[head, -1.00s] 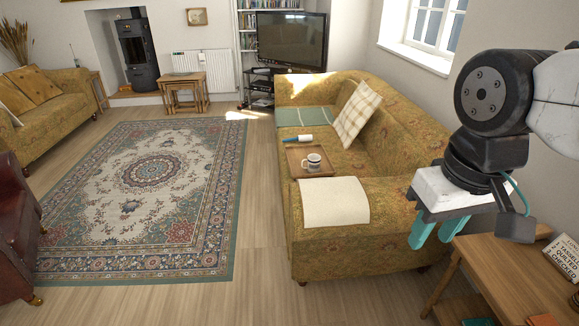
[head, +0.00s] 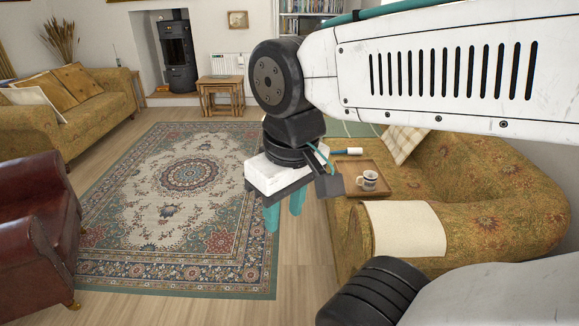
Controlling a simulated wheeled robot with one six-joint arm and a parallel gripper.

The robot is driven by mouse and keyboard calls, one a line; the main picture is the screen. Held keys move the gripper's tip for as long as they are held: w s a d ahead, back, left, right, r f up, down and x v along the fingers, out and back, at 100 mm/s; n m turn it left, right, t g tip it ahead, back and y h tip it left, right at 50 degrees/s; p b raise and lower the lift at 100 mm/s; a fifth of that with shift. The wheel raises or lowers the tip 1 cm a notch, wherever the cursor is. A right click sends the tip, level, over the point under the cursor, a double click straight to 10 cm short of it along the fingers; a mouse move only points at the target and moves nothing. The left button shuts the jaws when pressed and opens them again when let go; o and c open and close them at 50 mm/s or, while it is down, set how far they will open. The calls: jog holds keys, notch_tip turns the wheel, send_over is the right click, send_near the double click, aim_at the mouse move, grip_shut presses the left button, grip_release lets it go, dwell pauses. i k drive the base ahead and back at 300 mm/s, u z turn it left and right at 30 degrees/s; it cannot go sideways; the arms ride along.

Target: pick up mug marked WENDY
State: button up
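A white mug (head: 369,181) with dark markings stands upright on a wooden tray (head: 348,188) on the patterned sofa (head: 500,190). The lettering on it is too small to read. My gripper (head: 284,216) points down over the floor by the rug's right edge, left of the sofa and apart from the mug. Its two teal fingers stand apart with nothing visible between them.
A white cloth (head: 405,229) covers the near sofa arm. A bottle-like item (head: 347,151) lies behind the tray, near a checked cushion (head: 404,142). A red leather armchair (head: 35,235) stands at left.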

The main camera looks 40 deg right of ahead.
aim_at(366, 181)
jog(key=u, duration=0.15)
jog(key=i, duration=2.15)
jog(key=z, duration=1.55)
jog(key=i, duration=0.9)
jog(key=z, duration=0.8)
